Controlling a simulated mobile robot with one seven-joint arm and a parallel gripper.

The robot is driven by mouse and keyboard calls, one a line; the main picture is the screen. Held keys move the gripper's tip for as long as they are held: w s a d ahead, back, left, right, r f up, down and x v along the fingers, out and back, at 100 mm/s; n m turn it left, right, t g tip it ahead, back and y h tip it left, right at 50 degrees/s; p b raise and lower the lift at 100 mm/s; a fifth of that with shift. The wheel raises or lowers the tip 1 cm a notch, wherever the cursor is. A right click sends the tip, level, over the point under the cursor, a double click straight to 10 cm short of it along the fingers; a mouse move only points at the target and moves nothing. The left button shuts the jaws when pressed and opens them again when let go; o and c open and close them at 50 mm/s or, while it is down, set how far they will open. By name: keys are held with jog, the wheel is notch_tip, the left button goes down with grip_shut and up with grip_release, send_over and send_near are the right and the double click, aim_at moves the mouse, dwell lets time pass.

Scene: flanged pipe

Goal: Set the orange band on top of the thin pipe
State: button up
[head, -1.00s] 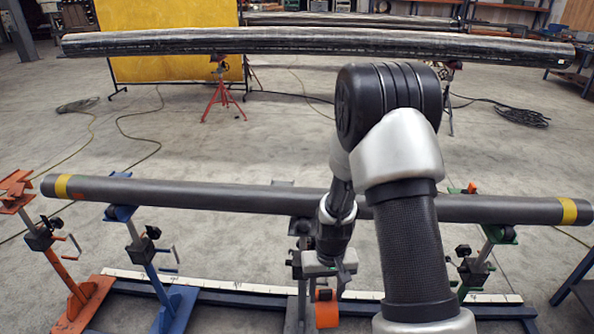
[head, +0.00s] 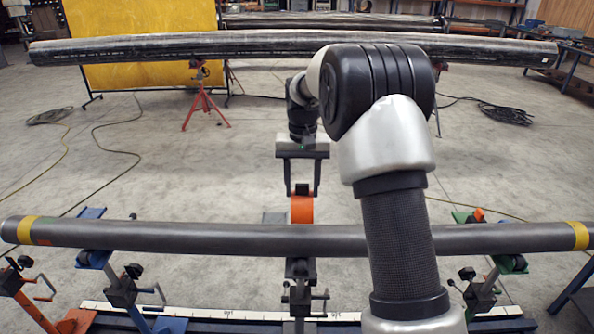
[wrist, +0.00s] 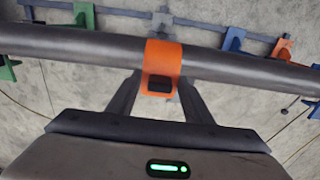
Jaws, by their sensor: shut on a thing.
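The thin pipe (head: 190,236) is grey, with a yellow ring near each end, and lies level across the jack stands in the head view. My gripper (head: 302,190) points down just above the pipe's top edge, near its middle. It is shut on the orange band (head: 302,208), whose lower edge meets the pipe's upper outline. In the wrist view the curved orange band (wrist: 162,53) overlaps the pipe (wrist: 90,49), with a dark block on it between my fingers. I cannot tell whether the band touches the pipe. My arm hides part of the pipe.
Blue (head: 95,259) and green (head: 505,262) jack stands bear the pipe, with a grey stand (head: 299,290) under its middle. A large dark pipe (head: 180,48) on a red tripod (head: 205,100) lies behind. The floor between the pipes is mostly clear.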

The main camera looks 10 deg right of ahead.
aim_at(301, 229)
jog(key=shift+w+f, duration=0.15)
jog(key=shift+w, duration=0.3)
jog(key=shift+s+f+b, duration=0.25)
jog(key=shift+f+b, duration=0.05)
jog(key=shift+f, duration=0.45)
jog(key=shift+f+b, duration=2.95)
jog(key=shift+f, duration=2.3)
jog(key=shift+f, duration=0.3)
